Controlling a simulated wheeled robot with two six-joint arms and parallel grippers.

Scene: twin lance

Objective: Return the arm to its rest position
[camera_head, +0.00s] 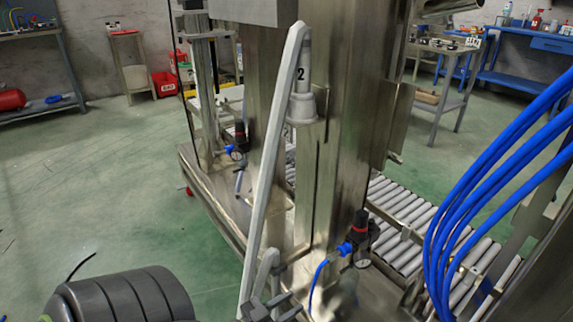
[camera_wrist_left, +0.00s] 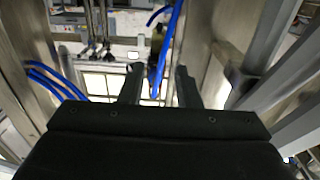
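My left gripper (camera_head: 270,308) shows at the bottom centre of the head view, cut by the frame edge, close to the lower end of a long grey bar (camera_head: 268,165). Whether it touches the bar I cannot tell. In the left wrist view the two dark fingers (camera_wrist_left: 159,86) stand apart with nothing held between them. A blue hose (camera_wrist_left: 168,45) shows beyond the gap. My right gripper is in neither view.
A steel machine column (camera_head: 345,130) with a nozzle marked 2 (camera_head: 303,75) stands ahead. A roller conveyor (camera_head: 400,215) and blue hoses (camera_head: 500,170) are on the right. A red-topped valve (camera_head: 360,235) is near the column's foot. Green floor (camera_head: 120,205) is open on the left.

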